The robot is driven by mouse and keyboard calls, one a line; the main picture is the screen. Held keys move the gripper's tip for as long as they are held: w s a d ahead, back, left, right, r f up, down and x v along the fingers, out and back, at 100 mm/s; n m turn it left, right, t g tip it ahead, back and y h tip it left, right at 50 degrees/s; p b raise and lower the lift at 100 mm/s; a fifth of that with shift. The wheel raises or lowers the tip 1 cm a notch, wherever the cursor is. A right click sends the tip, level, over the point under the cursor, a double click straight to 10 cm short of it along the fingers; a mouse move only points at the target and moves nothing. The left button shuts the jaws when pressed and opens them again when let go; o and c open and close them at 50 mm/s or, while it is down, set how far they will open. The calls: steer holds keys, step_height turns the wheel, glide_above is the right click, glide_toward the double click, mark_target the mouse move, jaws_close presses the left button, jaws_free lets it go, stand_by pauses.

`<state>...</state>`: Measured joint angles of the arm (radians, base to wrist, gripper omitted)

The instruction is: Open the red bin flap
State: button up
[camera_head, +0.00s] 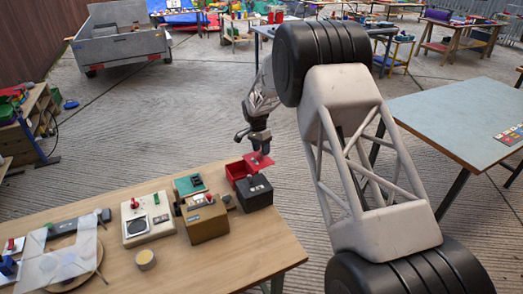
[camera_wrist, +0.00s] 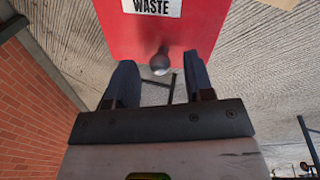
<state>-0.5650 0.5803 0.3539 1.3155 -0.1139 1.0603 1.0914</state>
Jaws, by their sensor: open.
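The red bin (camera_head: 236,171) stands at the right end of the wooden table in the head view, its inside partly showing. Its red flap (camera_head: 262,160) stands raised and tilted at the bin's right side. The flap also fills the top of the wrist view (camera_wrist: 120,32), with a white "WASTE" label and a dark round knob (camera_wrist: 160,62) at its lower edge. My gripper (camera_head: 260,149) is over the flap, and its spread fingers (camera_wrist: 157,82) point at it. The knob lies between the fingertips, with a gap on each side. I cannot tell whether a finger touches the flap.
A black box (camera_head: 255,190) stands right in front of the bin. A tan box (camera_head: 206,221), a green-topped box (camera_head: 186,183) and a white panel with a red knob (camera_head: 146,218) stand to the left.

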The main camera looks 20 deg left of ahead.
mark_target(259, 155)
step_height(259, 155, up, 7)
steer(key=a, duration=0.1)
steer(key=shift+w+a, duration=0.15)
steer(key=shift+w, duration=0.15)
steer(key=shift+r, duration=0.1)
stand_by(0.4)
